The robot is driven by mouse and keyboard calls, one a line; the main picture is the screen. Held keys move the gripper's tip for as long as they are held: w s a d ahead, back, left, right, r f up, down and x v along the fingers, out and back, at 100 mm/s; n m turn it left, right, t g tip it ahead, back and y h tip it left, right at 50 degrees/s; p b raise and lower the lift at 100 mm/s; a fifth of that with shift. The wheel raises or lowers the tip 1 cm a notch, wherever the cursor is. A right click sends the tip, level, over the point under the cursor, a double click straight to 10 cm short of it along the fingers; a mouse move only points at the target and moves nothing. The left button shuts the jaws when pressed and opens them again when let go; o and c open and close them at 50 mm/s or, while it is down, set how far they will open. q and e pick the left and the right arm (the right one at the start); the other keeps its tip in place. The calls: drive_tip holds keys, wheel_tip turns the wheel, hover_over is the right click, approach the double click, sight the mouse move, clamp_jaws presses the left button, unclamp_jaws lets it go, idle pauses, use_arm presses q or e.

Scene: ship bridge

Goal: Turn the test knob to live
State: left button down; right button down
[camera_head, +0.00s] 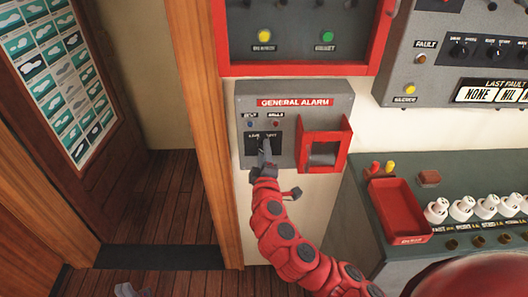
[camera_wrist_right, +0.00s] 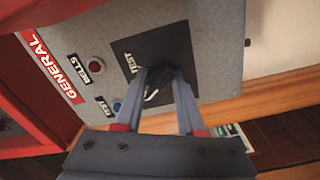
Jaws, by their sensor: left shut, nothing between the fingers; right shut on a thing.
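The grey general alarm box (camera_head: 343,92) hangs on the wall in the head view, with a black plate (camera_head: 250,149) low on its left half. My right gripper (camera_head: 264,146) reaches up to this plate and hides the test knob there. In the right wrist view, my right gripper (camera_wrist_right: 161,78) is shut on the test knob (camera_wrist_right: 151,95); a pale bit of it shows between the fingers. The plate (camera_wrist_right: 172,47) carries a TEST label. Which way the knob points cannot be told. My left gripper (camera_head: 126,290) is shut and empty at the lower left edge, away from the box.
A red open holder (camera_head: 346,141) juts out right of the plate. A blue lamp (camera_wrist_right: 117,107) and a red lamp (camera_wrist_right: 96,63) sit beside the plate. A wooden post (camera_head: 203,150) stands left of the box. A console with a red tray (camera_head: 398,208) is at right.

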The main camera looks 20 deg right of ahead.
drive_tip(key=shift+f, duration=0.15)
idle(0.4)
drive_tip(key=c, duration=0.5)
unclamp_jaws()
drive_tip(key=p+v, duration=0.6)
drive_tip(key=v, duration=1.1)
drive_tip(key=shift+s, duration=0.25)
drive_tip(key=shift+a, duration=0.1)
